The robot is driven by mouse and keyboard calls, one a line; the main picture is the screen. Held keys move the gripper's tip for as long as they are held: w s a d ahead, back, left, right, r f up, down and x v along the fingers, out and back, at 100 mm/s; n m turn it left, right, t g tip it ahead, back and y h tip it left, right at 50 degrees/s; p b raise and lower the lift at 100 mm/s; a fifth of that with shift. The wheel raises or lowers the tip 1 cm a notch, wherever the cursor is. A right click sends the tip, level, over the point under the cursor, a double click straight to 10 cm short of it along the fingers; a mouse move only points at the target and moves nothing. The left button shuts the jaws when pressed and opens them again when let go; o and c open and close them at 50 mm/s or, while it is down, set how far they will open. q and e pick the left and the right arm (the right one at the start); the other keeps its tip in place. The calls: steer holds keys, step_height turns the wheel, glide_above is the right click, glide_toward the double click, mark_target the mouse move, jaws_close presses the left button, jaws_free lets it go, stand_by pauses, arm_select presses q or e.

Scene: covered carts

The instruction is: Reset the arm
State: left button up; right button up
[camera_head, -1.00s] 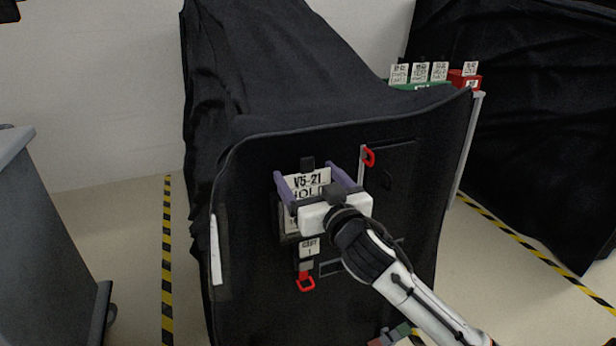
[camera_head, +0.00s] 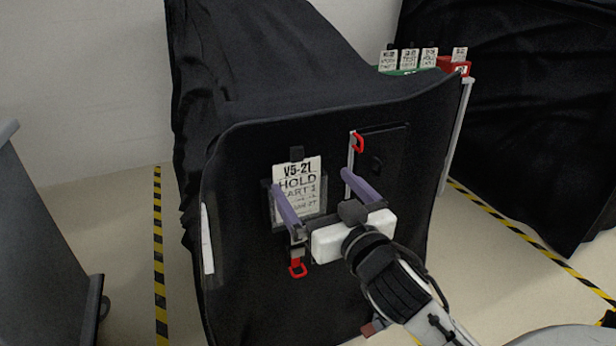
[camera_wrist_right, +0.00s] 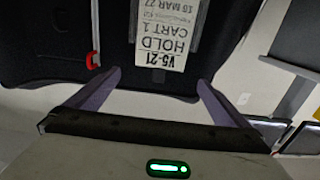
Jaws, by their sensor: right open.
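My right gripper (camera_head: 315,188) is in front of the black covered cart (camera_head: 250,290), its two purple fingers spread wide with nothing between them. A white placard (camera_head: 300,185) reading "V5-21 HOLD CART 1" sits in a dark holder on the cart's front, behind and partly beside the left finger. In the right wrist view the open fingers (camera_wrist_right: 160,88) point toward the cart, and the placard (camera_wrist_right: 165,35) appears upside down beyond them, apart from both. My left gripper does not show.
Red latches hang on the cart front, one upper right (camera_head: 358,142) and one lower (camera_head: 297,268). Green and red bins with labels (camera_head: 430,60) stand behind. Another covered cart (camera_head: 510,130) is at right, a grey cabinet (camera_head: 40,250) at left. Striped tape (camera_head: 159,260) marks the floor.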

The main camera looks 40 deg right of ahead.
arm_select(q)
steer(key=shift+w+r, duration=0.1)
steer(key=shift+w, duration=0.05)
arm_select(e)
steer(key=shift+s, duration=0.4)
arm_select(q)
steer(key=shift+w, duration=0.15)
